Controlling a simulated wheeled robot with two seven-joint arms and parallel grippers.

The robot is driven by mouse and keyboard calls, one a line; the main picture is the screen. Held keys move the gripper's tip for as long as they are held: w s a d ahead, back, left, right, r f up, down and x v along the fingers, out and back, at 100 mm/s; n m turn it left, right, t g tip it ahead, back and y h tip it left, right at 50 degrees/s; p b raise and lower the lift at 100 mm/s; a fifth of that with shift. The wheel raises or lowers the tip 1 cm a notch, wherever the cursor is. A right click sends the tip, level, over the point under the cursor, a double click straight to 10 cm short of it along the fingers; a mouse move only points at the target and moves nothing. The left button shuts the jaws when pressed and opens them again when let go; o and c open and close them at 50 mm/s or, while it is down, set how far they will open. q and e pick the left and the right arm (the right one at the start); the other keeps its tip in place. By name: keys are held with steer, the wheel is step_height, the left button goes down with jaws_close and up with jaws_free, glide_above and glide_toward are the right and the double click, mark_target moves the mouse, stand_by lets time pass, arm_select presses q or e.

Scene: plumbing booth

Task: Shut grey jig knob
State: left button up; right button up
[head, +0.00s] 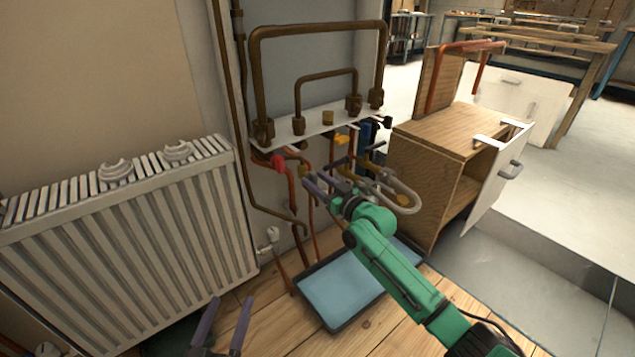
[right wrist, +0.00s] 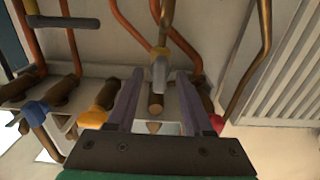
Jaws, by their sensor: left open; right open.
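In the head view my right gripper (head: 317,181) is in front of the pipes below the white shelf, and I cannot make out the grey knob there. My left gripper (head: 222,318) is open and empty low at the bottom, away from the pipes.
A red knob (head: 278,162) and a yellow knob (head: 342,139) sit close under the white shelf (head: 325,124). A radiator (head: 130,235) stands left, a wooden cabinet (head: 425,165) with an open door right. A blue tray (head: 342,286) lies on the floor below.

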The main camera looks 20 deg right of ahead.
jaws_close()
arm_select(q)
steer(key=shift+f, duration=0.1)
arm_select(e)
steer(key=m+p, duration=0.1)
steer(key=m, duration=0.2)
steer(key=shift+d+m+p, duration=0.1)
steer(key=shift+m+p, duration=0.2)
steer(key=shift+m, duration=0.1)
steer(key=m, duration=0.3)
steer(key=shift+m+p, duration=0.3)
steer(key=m, duration=0.4)
steer(key=shift+w+d+f+m, duration=0.1)
steer(key=shift+m, duration=0.2)
steer(key=m, duration=0.2)
steer(key=shift+m+p, duration=0.3)
steer(key=shift+p, duration=0.05)
steer(key=m, duration=0.3)
steer(key=shift+f, duration=0.1)
arm_select(q)
steer(key=s+f+g, duration=0.5)
steer(key=s+f, duration=0.4)
steer(key=f, duration=0.1)
steer(key=shift+s+d+y, duration=0.15)
steer(key=shift+d+y, duration=0.2)
steer(key=shift+y, duration=0.05)
steer(key=shift+f+p, duration=0.1)
steer(key=shift+p, duration=0.2)
arm_select(e)
steer(key=shift+m, duration=0.3)
